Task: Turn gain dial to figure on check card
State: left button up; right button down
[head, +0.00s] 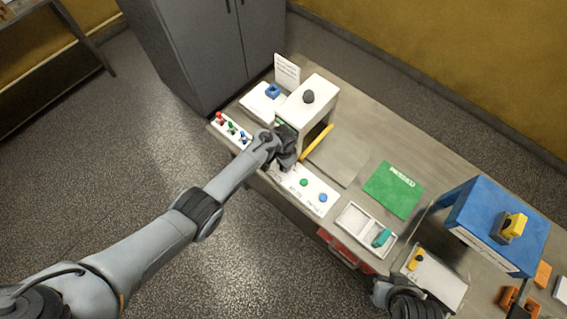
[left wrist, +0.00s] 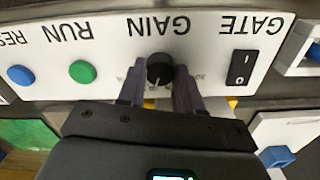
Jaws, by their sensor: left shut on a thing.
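The black gain dial (left wrist: 160,68) sits on a white panel (left wrist: 215,60) between the printed words RUN and GATE, under the word GAIN, which reads upside down in the left wrist view. My left gripper (left wrist: 158,88) is shut on the dial, one finger on each side. Small scale marks beside the dial are partly covered by the fingers and too small to read. In the head view my left gripper (head: 284,152) hides the dial. A white card with small text (head: 287,70) stands at the back of the bench; its figure is not legible. My right gripper (head: 388,291) is at the bottom, its fingers unclear.
The panel also has a black rocker switch (left wrist: 241,68), a green button (left wrist: 83,71) and a blue button (left wrist: 20,75). A white machine with a black knob (head: 308,97) stands behind my left gripper. A green mat (head: 394,189) and blue machine (head: 490,225) lie rightward.

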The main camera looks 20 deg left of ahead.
pick_arm(q)
jog(key=o, duration=1)
jog(key=shift+o, duration=0.2)
jog(key=shift+r, duration=0.5)
notch_tip(320, 180, up, 10)
jog(key=p, duration=0.2)
jog(key=shift+f, duration=0.15)
